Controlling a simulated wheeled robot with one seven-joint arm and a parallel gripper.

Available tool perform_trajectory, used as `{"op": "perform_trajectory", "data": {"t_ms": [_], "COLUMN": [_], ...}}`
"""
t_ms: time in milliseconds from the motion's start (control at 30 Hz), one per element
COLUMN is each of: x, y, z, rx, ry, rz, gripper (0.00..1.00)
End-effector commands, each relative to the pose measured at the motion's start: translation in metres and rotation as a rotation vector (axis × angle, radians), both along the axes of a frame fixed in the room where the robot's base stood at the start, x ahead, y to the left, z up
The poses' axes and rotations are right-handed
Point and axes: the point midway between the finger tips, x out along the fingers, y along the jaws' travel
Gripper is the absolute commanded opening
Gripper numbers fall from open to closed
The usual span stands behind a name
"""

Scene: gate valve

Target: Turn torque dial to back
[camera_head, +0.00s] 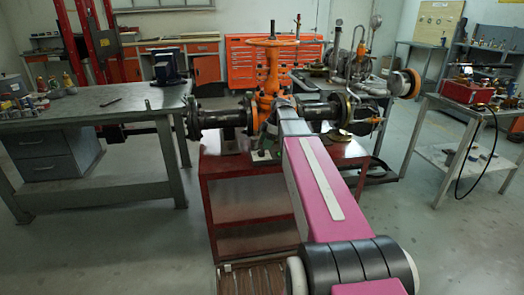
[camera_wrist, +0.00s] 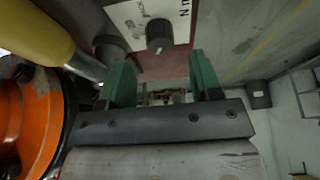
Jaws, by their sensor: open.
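In the wrist view, a dark round knob (camera_wrist: 159,36), which looks like the torque dial, stands out from a white plate (camera_wrist: 128,14) with partly cut-off lettering. My gripper (camera_wrist: 159,60) shows two green fingers spread apart with nothing between them. The knob appears beyond the fingertips, roughly in line with the gap. I cannot tell how far away it is or which way it is set.
An orange rounded part (camera_wrist: 28,115) and a yellow cylinder (camera_wrist: 35,30) are close on the wrist view's left. The valve and its dark pipes stand on a red cart (camera_head: 232,205). A grey workbench (camera_head: 95,103) is left, another table (camera_head: 455,165) right.

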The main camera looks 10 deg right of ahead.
Motion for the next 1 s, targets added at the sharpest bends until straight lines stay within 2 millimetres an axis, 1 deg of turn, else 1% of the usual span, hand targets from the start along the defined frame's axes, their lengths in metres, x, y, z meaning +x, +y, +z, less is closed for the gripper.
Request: {"op": "perform_trajectory", "data": {"t_ms": [33,100,300,433,700,733,767,800,867,1000], "x": [0.000,-0.001,0.000,0.000,0.000,0.000,0.000,0.000,0.000,0.000], "y": [0.004,0.007,0.015,0.017,0.017,0.017,0.017,0.017,0.017,0.017], "z": [-0.008,-0.018,-0.036,-0.041,-0.042,-0.041,-0.041,-0.041,-0.041,-0.041], "rx": [0.000,0.000,0.000,0.000,0.000,0.000,0.000,0.000,0.000,0.000], "ry": [0.002,0.002,0.001,0.000,0.000,-0.001,0.000,0.000,0.000,0.000], "rz": [0.001,0.000,-0.001,-0.001,-0.001,-0.001,-0.001,-0.001,-0.001,-0.002], "gripper": [0.58,0.58,0.58,0.58,0.58,0.52,0.42,0.29,0.09,0.09]}}
